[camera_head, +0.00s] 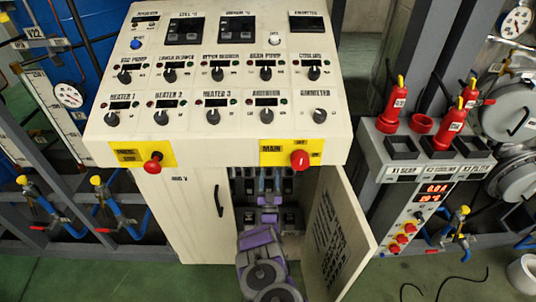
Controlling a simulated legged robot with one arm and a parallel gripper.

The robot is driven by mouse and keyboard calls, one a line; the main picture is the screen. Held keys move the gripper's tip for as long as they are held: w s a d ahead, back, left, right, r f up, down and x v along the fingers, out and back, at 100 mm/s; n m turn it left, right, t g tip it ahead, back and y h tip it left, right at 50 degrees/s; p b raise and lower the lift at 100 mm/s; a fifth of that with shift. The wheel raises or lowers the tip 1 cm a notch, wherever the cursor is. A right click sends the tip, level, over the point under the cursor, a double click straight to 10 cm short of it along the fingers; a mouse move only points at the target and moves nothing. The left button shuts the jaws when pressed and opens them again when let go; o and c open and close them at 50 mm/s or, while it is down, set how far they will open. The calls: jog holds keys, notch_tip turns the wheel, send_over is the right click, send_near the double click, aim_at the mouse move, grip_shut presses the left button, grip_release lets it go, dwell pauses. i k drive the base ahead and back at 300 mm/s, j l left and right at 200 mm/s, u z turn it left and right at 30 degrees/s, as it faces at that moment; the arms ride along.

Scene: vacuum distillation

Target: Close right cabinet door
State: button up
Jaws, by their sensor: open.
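The right cabinet door (335,235) stands wide open at the right of the white control cabinet, swung out toward me. Dark lettering shows on its face. The left cabinet door (190,215) is shut and has a black handle. My purple and grey arm reaches up from the bottom into the opening, left of the open door. My gripper (269,184) is inside the opening among grey parts, under the console's front edge. It appears open and apart from the door. Its fingertips are hard to make out against the dark interior.
The console (215,90) above has knobs, small displays and two red switches (299,160) on yellow plates. A grey stand (425,170) with red bottles is right of the door. Pipes with yellow-capped valves (97,181) are at left. A black cable (445,285) lies on the green floor.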

aim_at(340, 242)
jog(key=k+l, duration=0.3)
jog(key=k, duration=0.15)
jog(key=k+l, duration=0.25)
jog(key=k, duration=0.2)
